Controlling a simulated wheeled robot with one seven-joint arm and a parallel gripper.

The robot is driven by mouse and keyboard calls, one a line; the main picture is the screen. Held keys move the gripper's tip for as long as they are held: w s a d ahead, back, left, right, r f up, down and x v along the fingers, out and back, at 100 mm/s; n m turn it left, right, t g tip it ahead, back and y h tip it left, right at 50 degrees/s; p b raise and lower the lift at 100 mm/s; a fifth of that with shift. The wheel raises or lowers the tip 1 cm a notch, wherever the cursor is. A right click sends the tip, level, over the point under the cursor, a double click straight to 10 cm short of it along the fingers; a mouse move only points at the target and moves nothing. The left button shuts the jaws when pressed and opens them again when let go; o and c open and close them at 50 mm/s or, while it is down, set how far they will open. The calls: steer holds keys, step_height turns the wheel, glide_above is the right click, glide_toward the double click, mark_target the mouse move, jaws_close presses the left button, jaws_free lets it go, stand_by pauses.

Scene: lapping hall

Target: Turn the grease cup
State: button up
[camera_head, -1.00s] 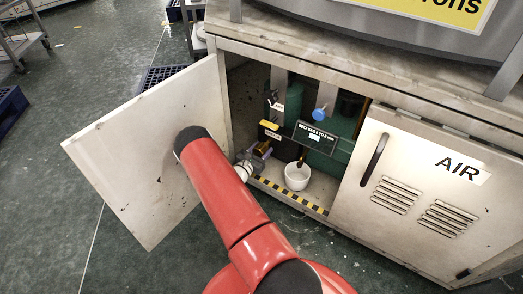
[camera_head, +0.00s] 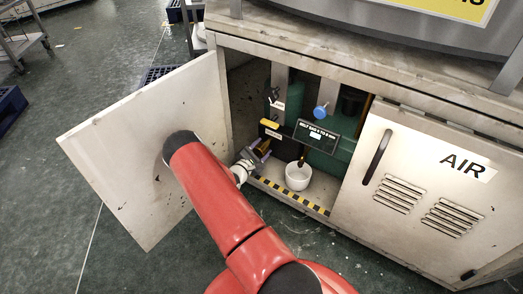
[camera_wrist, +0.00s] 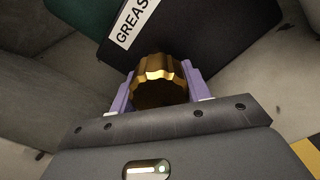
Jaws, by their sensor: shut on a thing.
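The grease cup is a brass, ribbed round cap (camera_wrist: 160,80), seen close up in the wrist view below a white label (camera_wrist: 134,18) that begins "GREAS". My gripper (camera_wrist: 158,88) has its two purple fingers on either side of the cap, shut on it. In the head view my gripper (camera_head: 258,152) is inside the open cabinet at its left side, small and partly hidden by my arm. A bit of the brass cap (camera_head: 264,146) shows beside it.
The cabinet's left door (camera_head: 130,150) stands open; the right door marked AIR (camera_head: 430,190) is closed. Inside are a white cup (camera_head: 297,176), a blue knob (camera_head: 321,111), a black sign (camera_head: 317,136) and a striped floor edge (camera_head: 290,195). Open floor lies to the left.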

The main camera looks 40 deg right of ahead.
mark_target(257, 153)
steer(key=shift+m, duration=0.6)
steer(key=o, duration=1)
steer(key=shift+c, duration=0.2)
steer(key=p+v, duration=0.1)
steer(key=v, duration=0.7)
steer(key=shift+w, duration=0.1)
